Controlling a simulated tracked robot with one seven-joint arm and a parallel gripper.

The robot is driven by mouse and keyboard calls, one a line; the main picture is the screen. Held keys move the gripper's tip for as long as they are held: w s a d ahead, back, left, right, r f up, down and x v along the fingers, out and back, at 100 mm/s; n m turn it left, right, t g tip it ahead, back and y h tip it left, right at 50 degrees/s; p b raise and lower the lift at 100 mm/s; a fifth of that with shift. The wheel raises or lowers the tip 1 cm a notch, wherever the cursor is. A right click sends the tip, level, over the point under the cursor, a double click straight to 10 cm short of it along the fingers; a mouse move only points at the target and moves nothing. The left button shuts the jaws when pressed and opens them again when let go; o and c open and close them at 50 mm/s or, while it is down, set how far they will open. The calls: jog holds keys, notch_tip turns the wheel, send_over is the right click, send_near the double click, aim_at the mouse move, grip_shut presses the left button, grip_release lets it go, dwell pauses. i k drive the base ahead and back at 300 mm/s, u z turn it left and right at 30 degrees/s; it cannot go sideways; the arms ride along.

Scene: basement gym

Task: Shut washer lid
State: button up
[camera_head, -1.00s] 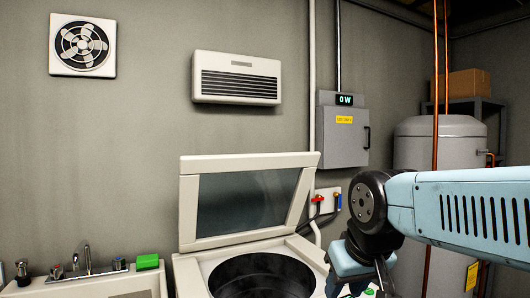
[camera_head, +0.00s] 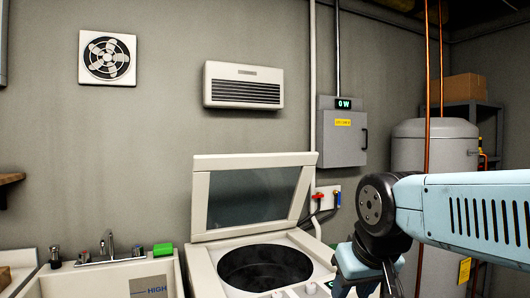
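The washer (camera_head: 206,277) is a white top-loader at the bottom middle of the head view, with its dark round tub opening (camera_head: 265,268) showing. Its lid (camera_head: 201,197) stands raised and leans back toward the wall. The lid has a white frame and a dark glass pane (camera_head: 252,197). My gripper (camera_head: 372,291) hangs at the lower edge, right of the tub and in front of the lid's right side, apart from the lid. Its fingertips are cut off by the frame's bottom edge, so I cannot tell its opening.
A sink (camera_head: 105,282) with a faucet and a green sponge (camera_head: 163,249) is left of the washer. Red and blue valves (camera_head: 328,200) and a grey electric box (camera_head: 342,132) are on the wall behind. A grey tank (camera_head: 433,150) and copper pipe stand at the right.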

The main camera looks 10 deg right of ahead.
aim_at(203, 165)
jog(key=u, duration=0.15)
jog(key=i, duration=0.9)
jog(key=z, duration=0.1)
